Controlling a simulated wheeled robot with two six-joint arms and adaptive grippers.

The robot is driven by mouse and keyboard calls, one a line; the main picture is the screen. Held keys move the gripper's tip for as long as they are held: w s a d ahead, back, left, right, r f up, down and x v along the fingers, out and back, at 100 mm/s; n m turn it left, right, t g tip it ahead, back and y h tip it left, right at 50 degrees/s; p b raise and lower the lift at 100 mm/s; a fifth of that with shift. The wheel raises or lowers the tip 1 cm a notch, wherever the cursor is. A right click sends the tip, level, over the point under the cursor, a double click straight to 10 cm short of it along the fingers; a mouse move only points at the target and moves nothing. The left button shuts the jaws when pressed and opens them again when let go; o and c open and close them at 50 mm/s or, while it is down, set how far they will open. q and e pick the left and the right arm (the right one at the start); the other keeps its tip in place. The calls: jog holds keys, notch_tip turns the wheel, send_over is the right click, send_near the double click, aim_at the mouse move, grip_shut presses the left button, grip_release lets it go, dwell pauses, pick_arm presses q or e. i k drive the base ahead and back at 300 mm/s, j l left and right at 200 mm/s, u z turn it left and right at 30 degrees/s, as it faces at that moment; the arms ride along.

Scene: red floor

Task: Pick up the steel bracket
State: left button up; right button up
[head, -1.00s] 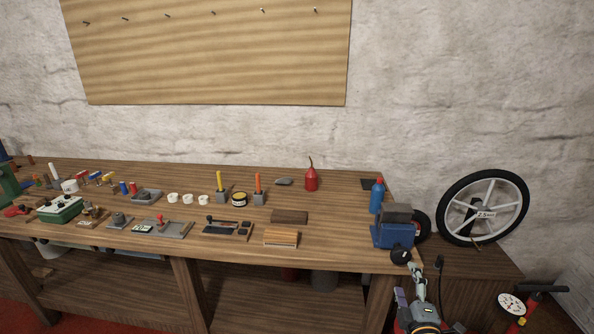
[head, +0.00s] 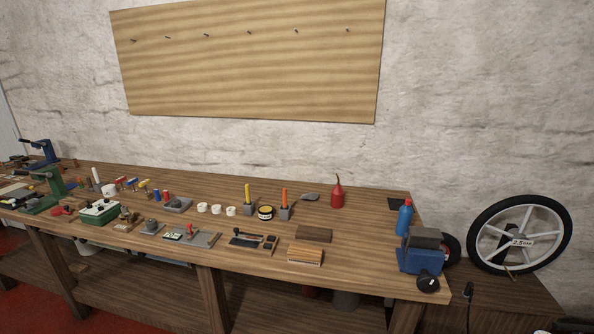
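I cannot single out the steel bracket with certainty; the parts on the bench are small at this distance. Small grey pieces lie on the wooden workbench (head: 365,262). One is a flat grey piece (head: 310,196) near the back, left of the red oil can (head: 338,194). Another is a grey piece (head: 178,204) left of the white cups (head: 216,209). A grey plate with a red-handled item (head: 198,238) lies near the front edge.
A blue grinder-like machine (head: 421,258) and a blue bottle (head: 405,217) stand at the bench's right end. A spoked wheel (head: 519,235) leans on the wall beyond. Green (head: 54,184) and blue (head: 42,152) vises are at the left. A wooden board (head: 250,60) hangs above.

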aim_at(418, 236)
jog(key=i+j+z, duration=0.2)
jog(key=z, duration=0.2)
jog(key=i+j+z, duration=0.25)
jog(key=z, duration=0.15)
jog(key=i+j+z, duration=0.15)
jog(key=j+z, duration=0.2)
